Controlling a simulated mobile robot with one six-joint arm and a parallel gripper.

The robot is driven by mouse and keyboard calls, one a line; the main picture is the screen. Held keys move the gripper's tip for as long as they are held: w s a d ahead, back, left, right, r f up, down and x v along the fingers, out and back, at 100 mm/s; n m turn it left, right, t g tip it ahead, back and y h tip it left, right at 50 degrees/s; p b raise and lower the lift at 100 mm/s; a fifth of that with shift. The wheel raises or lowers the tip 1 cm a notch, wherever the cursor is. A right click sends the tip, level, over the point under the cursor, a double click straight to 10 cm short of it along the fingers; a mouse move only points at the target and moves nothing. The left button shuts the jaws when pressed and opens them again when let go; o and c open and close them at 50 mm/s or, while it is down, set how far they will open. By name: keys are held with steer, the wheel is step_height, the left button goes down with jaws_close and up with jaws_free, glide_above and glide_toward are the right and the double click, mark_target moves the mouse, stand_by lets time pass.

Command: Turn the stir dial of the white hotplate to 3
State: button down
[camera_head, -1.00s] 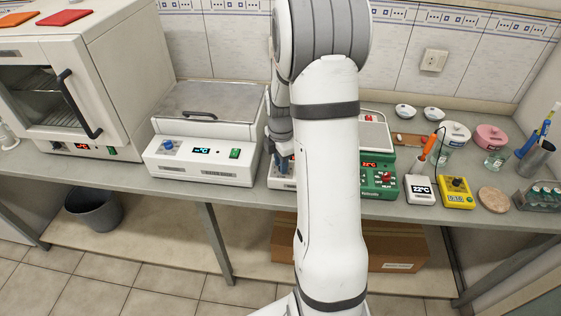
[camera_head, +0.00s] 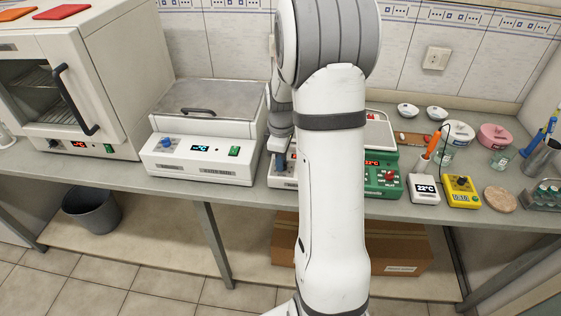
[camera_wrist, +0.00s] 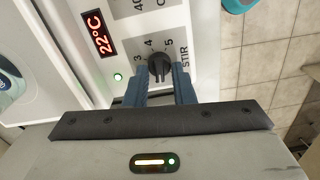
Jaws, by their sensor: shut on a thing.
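The stir dial (camera_wrist: 158,64) is a dark knob on a white panel, marked STIR, with 3, 4 and 5 around it in the wrist view. The 4 stands above the knob, with 3 to its left and 5 to its right. The exact pointer setting is hard to read. My gripper (camera_wrist: 160,78) has its two blue fingers on either side of the knob and is shut on it. In the head view the white hotplate (camera_head: 277,182) is mostly hidden behind my arm, and my gripper (camera_head: 281,160) is at its front.
A red 22°C display (camera_wrist: 97,33) and a green light are beside the dial. A white water bath (camera_head: 200,155) stands left of the hotplate, and a green hotplate (camera_head: 381,180) stands to its right. A white thermometer (camera_head: 424,188) and a yellow meter (camera_head: 461,191) sit farther right.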

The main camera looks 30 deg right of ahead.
steer(key=m, duration=0.3)
steer(key=m+b, duration=0.1)
steer(key=m, duration=0.1)
steer(key=shift+w+d+m, duration=0.15)
steer(key=shift+w+m, duration=0.05)
steer(key=shift+m, duration=0.2)
steer(key=m+b, duration=0.1)
steer(key=m, duration=0.4)
steer(key=shift+d+r, duration=0.1)
steer(key=m+b, duration=0.1)
steer(key=m, duration=0.4)
steer(key=shift+d+m, duration=0.1)
steer(key=shift+m, duration=0.3)
steer(key=m, duration=0.4)
steer(key=shift+m+b, duration=0.3)
steer(key=shift+b, duration=0.05)
steer(key=c, duration=1.3)
jaws_free()
steer(key=shift+s, duration=0.15)
steer(key=shift+o, duration=0.2)
step_height(320, 180, up, 8)
